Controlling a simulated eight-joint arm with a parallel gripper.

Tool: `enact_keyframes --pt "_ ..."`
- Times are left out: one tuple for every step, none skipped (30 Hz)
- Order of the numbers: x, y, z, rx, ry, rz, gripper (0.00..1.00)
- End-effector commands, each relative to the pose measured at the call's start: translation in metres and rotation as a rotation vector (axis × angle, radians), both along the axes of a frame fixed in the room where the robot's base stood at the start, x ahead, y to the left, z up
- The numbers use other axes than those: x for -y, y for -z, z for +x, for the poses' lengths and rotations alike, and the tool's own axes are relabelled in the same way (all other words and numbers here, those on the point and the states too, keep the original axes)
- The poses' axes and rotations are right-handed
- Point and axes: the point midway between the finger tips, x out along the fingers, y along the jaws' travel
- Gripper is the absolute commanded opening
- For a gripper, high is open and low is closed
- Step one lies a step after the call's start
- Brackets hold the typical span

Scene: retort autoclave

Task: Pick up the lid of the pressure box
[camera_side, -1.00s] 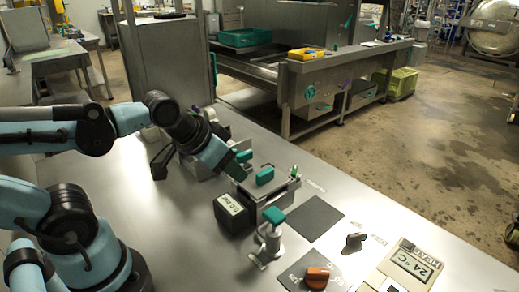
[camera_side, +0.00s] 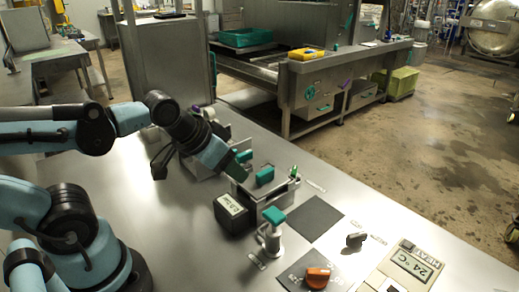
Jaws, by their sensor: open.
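The pressure box (camera_side: 283,196) is a small metal box on the steel bench, in the middle of the side view. Its lid (camera_side: 277,182) lies flat on top and carries an upright teal handle (camera_side: 264,175). My gripper (camera_side: 238,170) is open at the box's left end, to the left of the teal handle and apart from it. Its fingers are dark and small here, and they partly hide the far left corner of the box. Nothing shows between them. I cannot tell their exact height above the lid.
A dark display unit (camera_side: 232,212) stands against the box's left side. A teal-handled metal valve (camera_side: 271,236) stands in front. A small green-topped fitting (camera_side: 293,172) is at the right end. A dark square pad (camera_side: 315,218) lies bare to the right, with an orange knob (camera_side: 317,277) nearer.

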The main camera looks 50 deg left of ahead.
Motion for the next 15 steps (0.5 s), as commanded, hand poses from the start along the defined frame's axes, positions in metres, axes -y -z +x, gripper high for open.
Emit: enact_keyframes --pt "0.000 0.000 0.000 0.000 0.000 0.000 0.47" --pt "0.000 0.000 0.000 0.000 0.000 0.000 0.47" --pt "0.000 0.000 0.000 -0.001 0.000 0.000 0.47" --pt "0.000 -0.001 0.000 -0.003 0.000 0.000 0.47" --pt "0.000 -0.002 0.001 -0.007 0.000 0.000 0.47" --pt "0.000 -0.004 0.003 -0.015 0.000 0.000 0.47" --pt "0.000 -0.006 0.005 -0.025 0.000 0.000 0.47" --pt "0.000 -0.009 0.006 -0.040 0.000 0.000 0.47" --pt "0.000 -0.014 0.010 -0.062 0.000 0.000 0.47" --pt "0.000 -0.019 0.014 -0.083 0.000 0.000 0.47" --pt "0.000 -0.023 0.017 -0.106 0.000 0.000 0.47" --pt "0.000 -0.030 0.023 -0.139 0.000 0.000 0.47" --pt "0.000 -0.034 0.027 -0.166 0.000 0.000 0.47" --pt "0.000 -0.039 0.032 -0.193 0.000 0.000 0.47" --pt "0.000 -0.045 0.038 -0.230 0.000 0.000 0.47"
